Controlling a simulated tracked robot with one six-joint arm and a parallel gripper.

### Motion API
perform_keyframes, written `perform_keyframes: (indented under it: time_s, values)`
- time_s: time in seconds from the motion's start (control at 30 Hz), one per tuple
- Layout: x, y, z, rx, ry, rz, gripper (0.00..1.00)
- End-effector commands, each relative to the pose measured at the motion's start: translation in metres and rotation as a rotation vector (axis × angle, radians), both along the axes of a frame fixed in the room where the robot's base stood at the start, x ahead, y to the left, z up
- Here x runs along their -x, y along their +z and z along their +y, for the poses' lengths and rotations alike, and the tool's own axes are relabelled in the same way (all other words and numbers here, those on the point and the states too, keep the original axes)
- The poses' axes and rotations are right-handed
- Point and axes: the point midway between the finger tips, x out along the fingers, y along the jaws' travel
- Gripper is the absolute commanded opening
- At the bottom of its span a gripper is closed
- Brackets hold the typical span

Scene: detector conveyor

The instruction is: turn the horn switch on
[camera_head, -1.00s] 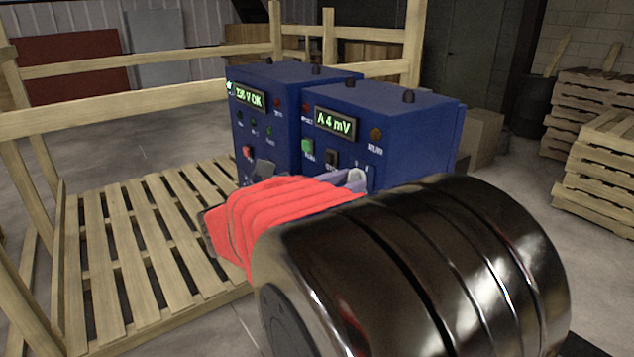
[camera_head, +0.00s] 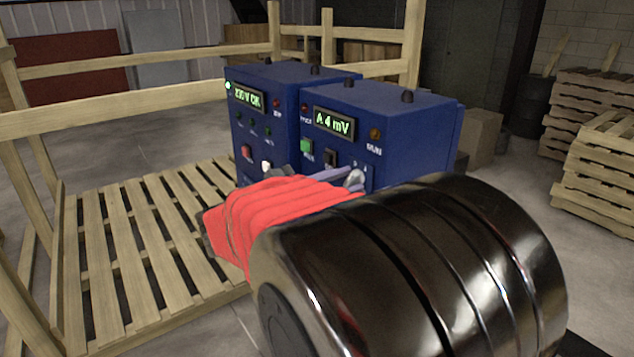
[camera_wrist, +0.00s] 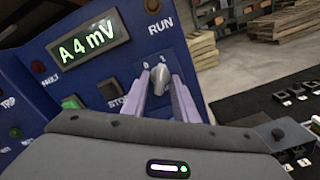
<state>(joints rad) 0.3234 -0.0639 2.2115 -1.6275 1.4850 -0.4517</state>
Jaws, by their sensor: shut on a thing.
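A pale rotary knob (camera_wrist: 159,76) marked 0 and 1 sits on the front of the right blue box (camera_head: 410,120), below RUN. No word naming it as the horn switch is readable. My gripper (camera_wrist: 160,88) is shut on this knob, with one purple finger on each side in the wrist view. In the head view the knob (camera_head: 355,179) shows just past the finger, partly hidden by my red and dark wrist. Its exact turned position is hard to tell. The box display (camera_wrist: 86,45) reads "A 4 mV".
A dark STOP button (camera_wrist: 110,92) is close left of the fingers. The left blue box (camera_head: 290,120) stands beside, with a lit display and a pale knob (camera_head: 267,166). A wooden pallet (camera_head: 150,240) and rails lie left.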

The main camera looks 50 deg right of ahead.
Motion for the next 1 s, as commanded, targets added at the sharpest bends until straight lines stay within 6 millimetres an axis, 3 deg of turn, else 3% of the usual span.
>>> perform_keyframes:
  time_s: [0.07,0.1,0.13,0.57,1.0]
  values:
    - [0.0,-0.002,0.001,-0.005,0.002,0.002,0.04]
    - [0.0,-0.002,0.0,-0.005,0.002,0.002,0.28]
    - [0.0,-0.003,0.0,-0.005,0.002,0.002,0.3]
    - [-0.002,-0.001,0.006,-0.002,0.001,0.002,0.3]
    - [-0.013,-0.001,0.053,-0.003,0.004,0.001,0.3]
